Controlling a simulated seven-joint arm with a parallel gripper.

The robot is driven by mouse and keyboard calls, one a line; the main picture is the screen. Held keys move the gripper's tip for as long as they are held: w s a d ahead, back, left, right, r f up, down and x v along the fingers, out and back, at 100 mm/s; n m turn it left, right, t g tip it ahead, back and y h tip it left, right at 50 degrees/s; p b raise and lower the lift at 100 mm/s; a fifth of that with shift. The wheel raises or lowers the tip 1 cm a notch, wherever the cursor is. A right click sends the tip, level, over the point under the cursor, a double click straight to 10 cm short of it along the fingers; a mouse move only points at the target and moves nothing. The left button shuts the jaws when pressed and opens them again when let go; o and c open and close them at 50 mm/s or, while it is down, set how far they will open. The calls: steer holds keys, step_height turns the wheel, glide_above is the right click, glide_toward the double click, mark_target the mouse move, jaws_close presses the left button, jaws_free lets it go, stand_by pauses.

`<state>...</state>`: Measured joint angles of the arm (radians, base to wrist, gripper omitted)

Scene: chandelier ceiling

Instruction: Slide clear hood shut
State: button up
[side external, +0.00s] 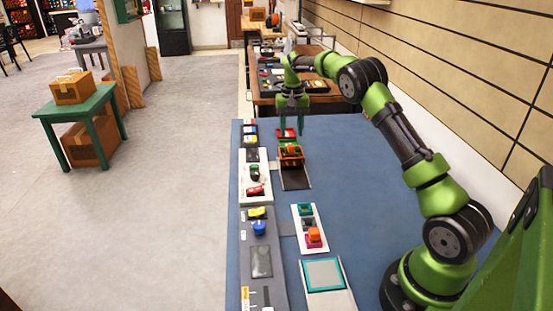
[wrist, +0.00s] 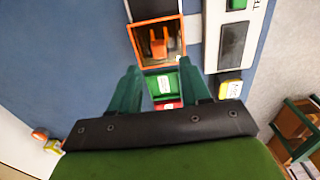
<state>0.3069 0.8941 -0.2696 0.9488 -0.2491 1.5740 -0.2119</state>
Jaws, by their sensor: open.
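An orange-framed hood (side external: 291,157) with a see-through top sits on a dark base plate (side external: 295,179) on the blue table. In the wrist view the hood (wrist: 181,45) shows an orange part inside it. A green labelled block (wrist: 163,84) adjoins the hood, with a red piece (wrist: 169,105) beyond it; the red piece also shows in the side view (side external: 287,132). My gripper (side external: 291,117) is open and empty, pointing down near the red and green end. In the wrist view its fingers (wrist: 159,66) appear on either side of the green block. I cannot tell any contact.
A white panel (side external: 246,177) with switches runs left of the hood. A grey panel (side external: 262,290) and a white button plate (side external: 311,239) lie nearer. The blue table (side external: 352,165) is clear to the right of the hood. A wooden bench stands behind.

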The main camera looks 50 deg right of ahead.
mark_target(291, 145)
step_height(291, 145, up, 11)
steer(key=shift+r, duration=0.2)
jaws_close()
stand_by(0.3)
stand_by(1.2)
steer(key=s+a+r+n+t+y, duration=0.2)
steer(key=s+a+n+t, duration=0.3)
steer(key=s+a, duration=2.1)
steer(key=shift+s+a+t, duration=0.4)
steer(key=shift+s+t, duration=0.4)
steer(key=shift+t, duration=0.3)
